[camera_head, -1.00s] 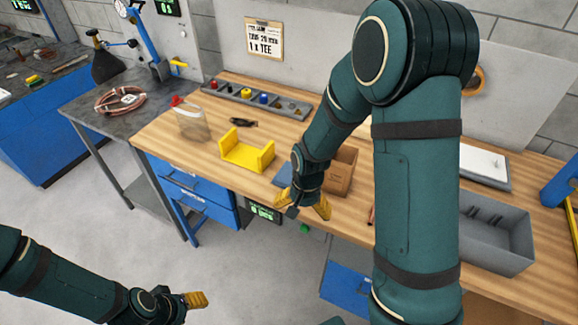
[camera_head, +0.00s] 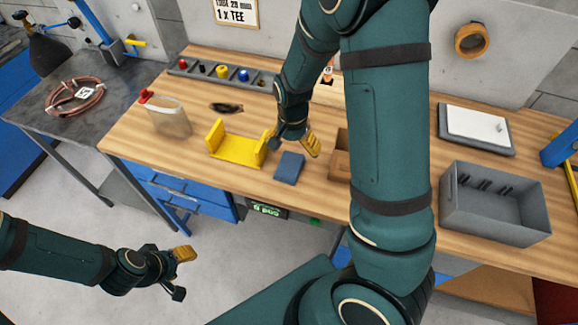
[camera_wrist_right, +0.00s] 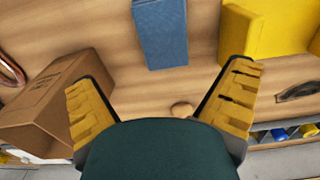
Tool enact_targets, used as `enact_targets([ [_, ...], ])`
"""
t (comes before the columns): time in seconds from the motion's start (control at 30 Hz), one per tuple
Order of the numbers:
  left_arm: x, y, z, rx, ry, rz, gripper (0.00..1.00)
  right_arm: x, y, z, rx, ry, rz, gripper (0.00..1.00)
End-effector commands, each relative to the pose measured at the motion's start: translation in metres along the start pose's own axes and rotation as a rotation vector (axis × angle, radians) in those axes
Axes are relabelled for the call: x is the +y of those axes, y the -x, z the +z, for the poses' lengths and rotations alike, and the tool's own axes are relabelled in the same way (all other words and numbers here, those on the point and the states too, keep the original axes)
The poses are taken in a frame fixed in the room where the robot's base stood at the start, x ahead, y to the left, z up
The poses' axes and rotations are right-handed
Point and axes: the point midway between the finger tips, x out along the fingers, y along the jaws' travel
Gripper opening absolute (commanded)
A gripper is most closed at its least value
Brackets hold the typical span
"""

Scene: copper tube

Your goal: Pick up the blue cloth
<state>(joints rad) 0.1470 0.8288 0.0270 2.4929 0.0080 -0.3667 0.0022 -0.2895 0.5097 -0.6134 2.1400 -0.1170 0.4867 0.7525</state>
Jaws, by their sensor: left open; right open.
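The blue cloth (camera_head: 289,167) lies flat and folded on the wooden bench, near its front edge, just right of the yellow holder. In the right wrist view the blue cloth (camera_wrist_right: 160,32) is at the top middle, beyond the fingertips and not between them. My right gripper (camera_head: 293,142) is open and empty, over the bench just behind the cloth; its two yellow fingers (camera_wrist_right: 165,95) are spread wide in the wrist view. My left gripper (camera_head: 184,272) is open and empty, away from the bench over the floor at lower left.
A yellow holder (camera_head: 238,150) stands left of the cloth, and a cardboard box (camera_head: 340,165) stands right of it, partly hidden by my arm. A grey bin (camera_head: 495,212) is at the right. A parts tray (camera_head: 213,75) lies at the back. Bare wood surrounds the cloth.

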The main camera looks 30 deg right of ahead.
Motion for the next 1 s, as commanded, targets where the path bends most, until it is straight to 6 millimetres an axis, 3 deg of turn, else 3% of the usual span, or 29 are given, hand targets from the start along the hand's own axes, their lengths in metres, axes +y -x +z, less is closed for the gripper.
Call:
enact_targets([
  [0.1,-0.001,-0.005,0.000,0.001,0.000,-0.001,0.52,0.000,-0.020,0.000,-0.002,0.000,0.003,1.00],
  [0.37,-0.002,-0.007,0.000,0.001,0.000,-0.001,0.52,-0.001,-0.037,0.001,-0.001,0.001,0.001,1.00],
  [0.63,-0.004,-0.012,0.001,0.001,0.000,-0.002,0.52,-0.002,-0.075,0.000,-0.001,0.000,0.002,1.00],
  [0.97,-0.004,-0.012,0.001,0.001,0.000,-0.002,0.52,-0.003,-0.083,0.000,0.000,0.001,-0.001,1.00],
  [1.0,-0.004,-0.012,0.001,0.001,0.000,-0.003,0.52,-0.003,-0.083,0.000,0.000,0.001,-0.001,0.96],
])
